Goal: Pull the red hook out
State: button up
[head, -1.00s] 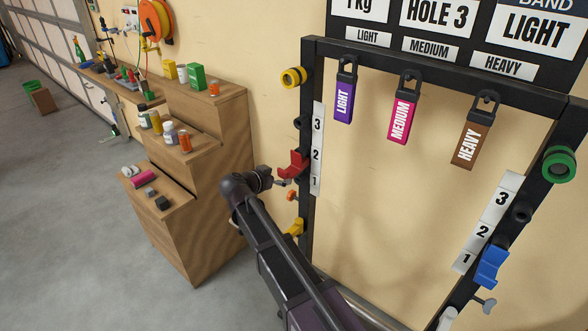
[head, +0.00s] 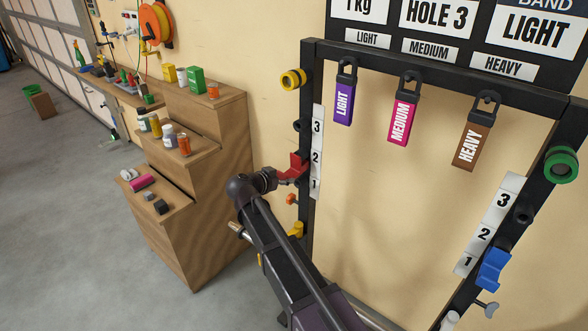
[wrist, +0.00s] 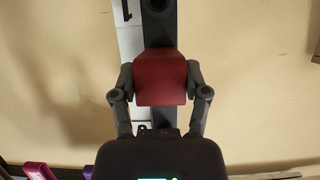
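The red hook (head: 297,166) sits on the left black upright of the rack, beside the number strip near the 2. It still meets the upright. My gripper (head: 280,175) has come up to it from the left. In the wrist view the red hook (wrist: 161,80) fills the space between the two fingers of my gripper (wrist: 160,78), one on each side and seemingly touching it. The hook's mounting into the upright is hidden behind its red body.
A yellow ring (head: 293,79) and a yellow hook (head: 296,230) are on the same upright, above and below. Purple, pink and brown bands (head: 471,130) hang from the top bar. A blue hook (head: 493,269) is on the right upright. A wooden stepped shelf (head: 215,220) stands left.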

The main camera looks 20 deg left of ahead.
grip_shut()
jog(key=shift+s+a+f, duration=0.1)
jog(key=shift+s+a, duration=0.2)
jog(key=shift+s, duration=0.4)
dwell(1.0)
jog(key=s+a, duration=0.4)
jog(key=s, duration=0.5)
jog(key=shift+s+f+b, duration=0.3)
jog(key=shift+s+b, duration=0.1)
dwell(1.9)
